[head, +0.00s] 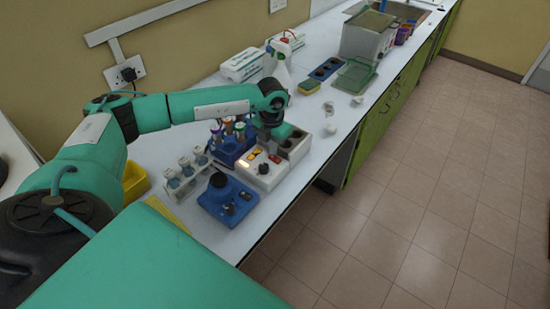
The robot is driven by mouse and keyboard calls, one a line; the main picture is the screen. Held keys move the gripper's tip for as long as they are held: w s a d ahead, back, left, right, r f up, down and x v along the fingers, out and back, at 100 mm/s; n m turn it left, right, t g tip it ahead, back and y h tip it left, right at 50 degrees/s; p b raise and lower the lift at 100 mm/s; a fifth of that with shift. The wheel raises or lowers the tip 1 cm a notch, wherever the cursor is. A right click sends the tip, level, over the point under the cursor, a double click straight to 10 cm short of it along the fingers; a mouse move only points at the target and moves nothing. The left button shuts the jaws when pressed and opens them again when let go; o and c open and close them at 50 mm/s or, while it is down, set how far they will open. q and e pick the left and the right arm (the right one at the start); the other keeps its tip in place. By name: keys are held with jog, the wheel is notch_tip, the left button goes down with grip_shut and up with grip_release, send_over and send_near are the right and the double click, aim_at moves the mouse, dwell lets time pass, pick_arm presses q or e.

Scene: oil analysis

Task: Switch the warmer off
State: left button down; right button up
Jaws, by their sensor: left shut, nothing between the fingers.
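The warmer (262,176) looks like a white box on the bench. Its front panel has a glowing orange-yellow patch (243,164), a small red part (274,158) and a dark knob (263,168). A grey block with dark round wells (291,142) is at its back right. My left gripper (271,146) points down over the back of the warmer, just behind the panel. Its fingers are shut and empty. The picture is too small to tell whether the fingertips touch the warmer. My right gripper is not in view.
A blue rack with capped tubes (230,148) stands close left of the warmer. A white rack with vials (187,175) and a blue device (229,200) are nearer. The bench's right edge is close.

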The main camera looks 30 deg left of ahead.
pick_arm(q)
jog(key=shift+f+b, duration=0.6)
jog(key=shift+f, duration=0.25)
jog(key=shift+r, duration=0.2)
jog(key=shift+r+p, duration=1.8)
jog(key=shift+r, duration=1.6)
